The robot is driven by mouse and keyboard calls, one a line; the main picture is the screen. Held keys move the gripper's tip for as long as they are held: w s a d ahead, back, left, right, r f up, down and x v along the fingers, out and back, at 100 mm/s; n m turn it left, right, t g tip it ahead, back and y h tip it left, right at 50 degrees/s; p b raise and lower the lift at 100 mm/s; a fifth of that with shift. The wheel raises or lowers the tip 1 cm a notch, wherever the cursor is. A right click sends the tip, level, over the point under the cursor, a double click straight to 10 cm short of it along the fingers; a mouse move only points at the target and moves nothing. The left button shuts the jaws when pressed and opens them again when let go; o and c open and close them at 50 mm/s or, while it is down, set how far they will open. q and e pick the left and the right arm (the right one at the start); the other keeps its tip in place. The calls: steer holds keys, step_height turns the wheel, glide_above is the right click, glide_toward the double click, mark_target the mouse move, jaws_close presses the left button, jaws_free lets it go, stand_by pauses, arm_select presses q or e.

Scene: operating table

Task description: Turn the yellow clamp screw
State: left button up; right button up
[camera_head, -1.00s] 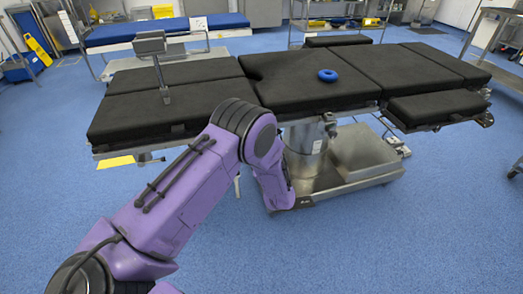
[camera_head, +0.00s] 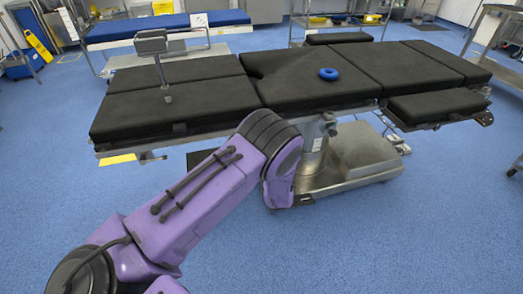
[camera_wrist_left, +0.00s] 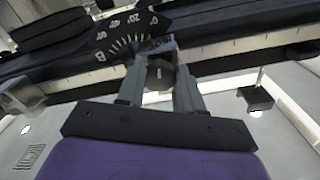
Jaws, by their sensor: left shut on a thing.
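In the left wrist view, the two grey fingers of my left gripper (camera_wrist_left: 159,88) stand on either side of a dark, faceted knob (camera_wrist_left: 160,73) and are shut on it. It sits where the clamp screw would be, but its visible face looks dark, not yellow. Just above it is a black angle scale (camera_wrist_left: 125,38) with white marks and numbers. In the head view my purple left arm reaches toward the operating table (camera_head: 215,108), and its gripper is hidden behind the arm. My right gripper is in neither view.
In the head view, a blue ring (camera_head: 328,73) lies on the black padding. Blue floor is open in front.

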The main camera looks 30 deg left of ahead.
arm_select(q)
steer(key=shift+f+m, duration=0.1)
steer(key=shift+m, duration=0.7)
steer(key=o, duration=1)
steer(key=shift+o, duration=0.2)
steer(key=v, duration=1)
steer(key=shift+s+d, duration=0.2)
